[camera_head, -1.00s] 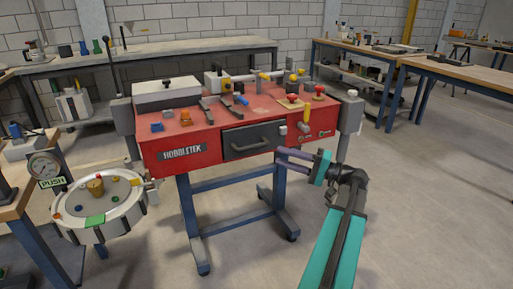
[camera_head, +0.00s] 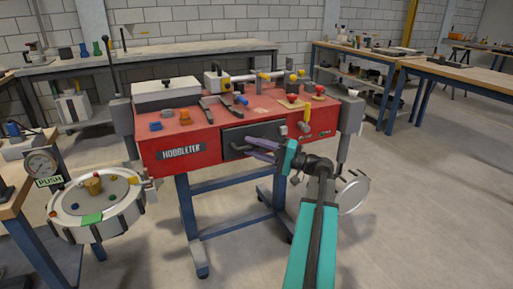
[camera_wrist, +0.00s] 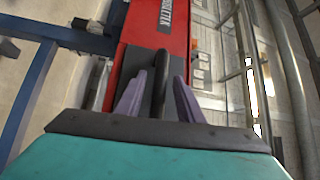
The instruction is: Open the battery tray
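The battery tray is a dark drawer front (camera_head: 232,134) in the red cabinet (camera_head: 190,139). It looks closed, flush with the cabinet front. A dark bar handle (camera_wrist: 161,78) runs across the tray. My gripper (camera_head: 247,146) is at the tray front, its purple fingers over the handle's middle and left part. In the wrist view, my gripper (camera_wrist: 158,95) has one finger on each side of the handle, with small gaps showing. The fingers appear open around it. The fingers partly hide the handle in the head view.
A round drum-like stand (camera_head: 98,215) is at the left, near a gauge (camera_head: 41,165). Loose parts and a white box (camera_head: 167,92) sit on the cabinet top. A round metal rim (camera_head: 353,192) is right of my arm. Workbenches (camera_head: 455,70) stand behind; right floor is clear.

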